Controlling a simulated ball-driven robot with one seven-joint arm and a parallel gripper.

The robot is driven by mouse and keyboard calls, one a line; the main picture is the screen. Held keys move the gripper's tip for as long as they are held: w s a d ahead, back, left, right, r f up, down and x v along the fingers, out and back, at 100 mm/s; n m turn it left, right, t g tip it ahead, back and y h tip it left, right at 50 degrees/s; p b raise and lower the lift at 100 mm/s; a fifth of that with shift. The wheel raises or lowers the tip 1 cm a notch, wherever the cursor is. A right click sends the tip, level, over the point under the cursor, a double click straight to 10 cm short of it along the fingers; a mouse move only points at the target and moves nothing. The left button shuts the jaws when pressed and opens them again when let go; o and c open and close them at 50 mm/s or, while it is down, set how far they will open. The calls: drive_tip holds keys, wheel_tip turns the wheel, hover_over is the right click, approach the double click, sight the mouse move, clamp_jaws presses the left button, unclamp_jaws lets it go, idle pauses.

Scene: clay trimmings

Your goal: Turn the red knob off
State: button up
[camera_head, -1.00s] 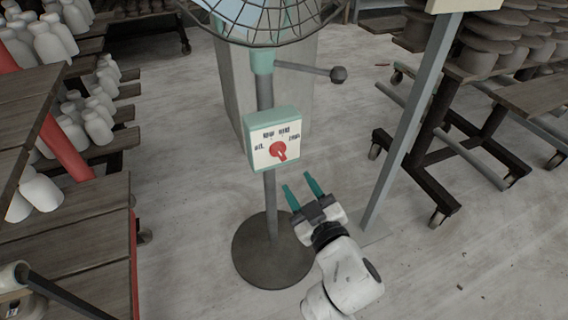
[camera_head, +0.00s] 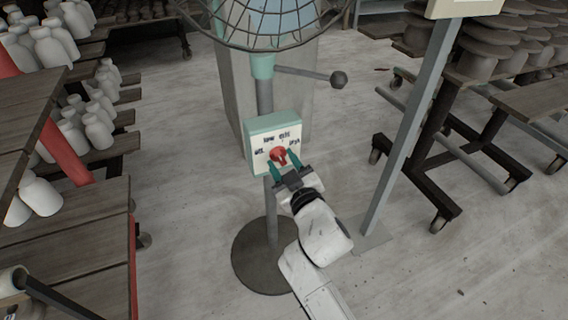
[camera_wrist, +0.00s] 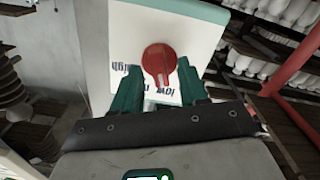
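The red knob (camera_head: 278,154) is on the white face of a green-edged control box (camera_head: 272,124) on the fan's stand. Printed labels arc around the knob; in the head view its pointer is partly hidden by my gripper. My gripper (camera_head: 283,164) is open, its green fingertips at the lower part of the box face, one on each side of the knob. In the wrist view the knob (camera_wrist: 159,62) shows beyond and between the open fingers (camera_wrist: 158,80). Whether the fingers touch it I cannot tell.
A wire fan cage (camera_head: 275,22) is above the box, with a ball-ended lever (camera_head: 338,79) to its right. A grey post (camera_head: 405,135) stands to the right. Shelves with white bottles (camera_head: 92,125) are at left. A round base (camera_head: 262,262) is below.

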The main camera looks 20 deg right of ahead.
clamp_jaws()
drive_tip(key=shift+n, duration=0.4)
drive_tip(key=n+p, duration=0.1)
drive_tip(key=n, duration=0.2)
drive_tip(key=shift+n, duration=0.3)
drive_tip(key=shift+a+f+n+p, duration=0.15)
drive_tip(key=shift+n+p, duration=0.3)
drive_tip(key=shift+n, duration=1.85)
drive_tip(key=shift+o, duration=0.2)
unclamp_jaws()
